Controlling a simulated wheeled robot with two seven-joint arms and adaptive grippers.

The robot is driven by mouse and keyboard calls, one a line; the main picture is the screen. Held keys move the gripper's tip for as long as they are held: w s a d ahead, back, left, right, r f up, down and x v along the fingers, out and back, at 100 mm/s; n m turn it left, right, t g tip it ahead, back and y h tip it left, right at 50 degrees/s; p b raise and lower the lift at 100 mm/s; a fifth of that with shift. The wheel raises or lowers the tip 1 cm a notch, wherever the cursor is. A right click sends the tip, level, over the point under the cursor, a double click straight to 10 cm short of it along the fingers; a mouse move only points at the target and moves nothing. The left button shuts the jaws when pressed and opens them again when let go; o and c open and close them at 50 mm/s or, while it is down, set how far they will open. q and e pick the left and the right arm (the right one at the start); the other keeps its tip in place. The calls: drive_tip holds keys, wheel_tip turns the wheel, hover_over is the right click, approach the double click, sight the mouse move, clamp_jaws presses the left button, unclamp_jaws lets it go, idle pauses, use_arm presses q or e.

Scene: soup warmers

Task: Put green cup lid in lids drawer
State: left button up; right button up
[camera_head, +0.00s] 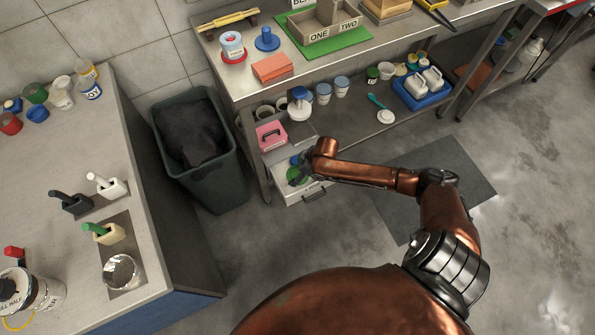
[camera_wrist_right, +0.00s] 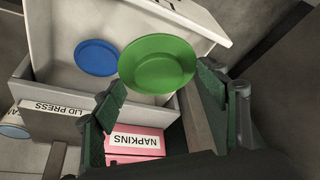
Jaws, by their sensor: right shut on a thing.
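The green cup lid (camera_wrist_right: 158,62) is round, with a raised rim. It also shows in the head view (camera_head: 293,175), partly hidden by my right gripper (camera_head: 303,172). In the wrist view my right gripper (camera_wrist_right: 161,80) has its two fingers on either side of the lid and is shut on it. The lid is over the open pale drawer (camera_wrist_right: 60,70); its exact height above the drawer floor is hard to tell. A blue lid (camera_wrist_right: 98,57) lies inside the drawer. In the head view the drawer (camera_head: 312,194) is pulled out under the bench. My left gripper is out of view.
A pink napkins box (camera_head: 271,135) sits beside the drawer, below the bench top. A lid press label (camera_wrist_right: 60,108) shows next to the drawer. A dark bin (camera_head: 200,150) stands to the left. Cups and a blue tray (camera_head: 422,92) line the lower shelf.

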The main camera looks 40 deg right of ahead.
drive_tip(key=o, duration=0.8)
